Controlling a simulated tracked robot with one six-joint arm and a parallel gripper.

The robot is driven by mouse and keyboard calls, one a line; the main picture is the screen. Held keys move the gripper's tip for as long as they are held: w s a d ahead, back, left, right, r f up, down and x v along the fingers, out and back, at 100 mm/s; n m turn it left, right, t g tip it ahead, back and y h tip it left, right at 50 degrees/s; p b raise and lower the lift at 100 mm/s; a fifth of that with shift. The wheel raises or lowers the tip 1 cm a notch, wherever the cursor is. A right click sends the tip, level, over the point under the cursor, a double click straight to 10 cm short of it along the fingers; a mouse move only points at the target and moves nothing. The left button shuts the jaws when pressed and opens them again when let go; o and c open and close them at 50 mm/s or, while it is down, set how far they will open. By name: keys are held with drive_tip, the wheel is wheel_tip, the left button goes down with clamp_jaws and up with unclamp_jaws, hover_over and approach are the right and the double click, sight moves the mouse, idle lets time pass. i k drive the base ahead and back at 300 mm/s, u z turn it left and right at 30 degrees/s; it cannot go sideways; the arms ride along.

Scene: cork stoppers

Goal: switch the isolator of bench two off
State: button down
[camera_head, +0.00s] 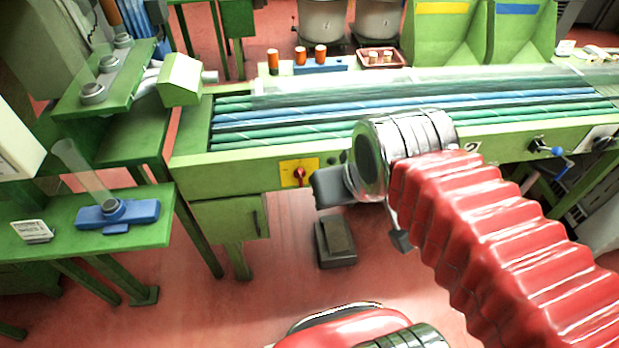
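The isolator is a red rotary handle (299,174) on a yellow square plate on the front of the green bench (230,170). A "2" label shows on this bench's front, partly behind my arm. The handle looks roughly upright, slightly tilted; its markings are too small to read. My gripper (366,214) is to the right of the isolator and appears nearer the camera. Its two dark fingers are wide apart, with nothing seen between them. The left finger is near the plate's right edge in the picture, apart from the handle.
Green and blue rollers lie along the bench top under a clear cover. A blue-knobbed lever (556,151) is on the bench front at right. A dark pedal box (335,242) stands on the floor below. A green side table (60,232) with a blue fixture is at left.

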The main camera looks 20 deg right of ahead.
sight(300, 173)
drive_tip(key=u, duration=0.9)
drive_tip(key=i, duration=0.4)
drive_tip(key=z, duration=0.05)
